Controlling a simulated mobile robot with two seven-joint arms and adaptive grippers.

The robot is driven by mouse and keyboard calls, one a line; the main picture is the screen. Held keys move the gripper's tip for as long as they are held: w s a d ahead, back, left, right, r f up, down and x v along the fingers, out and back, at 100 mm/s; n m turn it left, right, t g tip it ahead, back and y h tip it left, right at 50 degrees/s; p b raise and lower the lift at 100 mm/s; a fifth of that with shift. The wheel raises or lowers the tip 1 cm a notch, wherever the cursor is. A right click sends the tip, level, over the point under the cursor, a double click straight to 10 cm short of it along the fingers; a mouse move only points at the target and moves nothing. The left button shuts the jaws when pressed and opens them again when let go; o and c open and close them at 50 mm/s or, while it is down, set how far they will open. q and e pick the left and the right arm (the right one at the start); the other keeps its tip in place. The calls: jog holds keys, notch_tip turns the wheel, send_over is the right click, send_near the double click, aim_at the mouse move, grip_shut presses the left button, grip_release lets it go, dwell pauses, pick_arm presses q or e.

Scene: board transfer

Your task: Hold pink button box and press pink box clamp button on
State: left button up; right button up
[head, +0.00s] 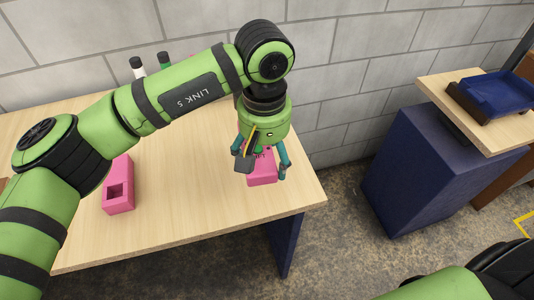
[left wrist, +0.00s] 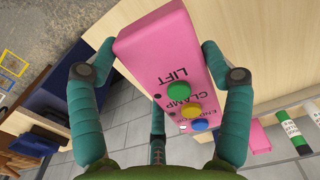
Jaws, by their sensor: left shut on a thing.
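The pink button box (head: 262,179) is near the right end of the light wooden table, under my left gripper (head: 262,168). In the left wrist view the box (left wrist: 150,45) shows LIFT, CLAMP and END labels. It carries a green button (left wrist: 181,90), a yellow button (left wrist: 190,110) and a blue button (left wrist: 200,124). The CLAMP label lies between the green and yellow buttons. The teal fingers of my left gripper (left wrist: 158,50) are shut on the box from both sides. Whether the box touches the table is unclear. My right gripper is outside both views.
Another pink box (head: 118,190) with a square opening stands on the wooden table (head: 190,195) to the left. Several bottles (head: 150,63) stand at the back by the wall. A dark blue stand (head: 425,165) and a blue tray (head: 495,92) are at right. Floor lies between.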

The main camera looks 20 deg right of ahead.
pick_arm(q)
jog(key=w+a+b, duration=0.3)
jog(key=w+a, duration=0.3)
jog(key=a, duration=0.3)
jog(key=shift+a, duration=0.3)
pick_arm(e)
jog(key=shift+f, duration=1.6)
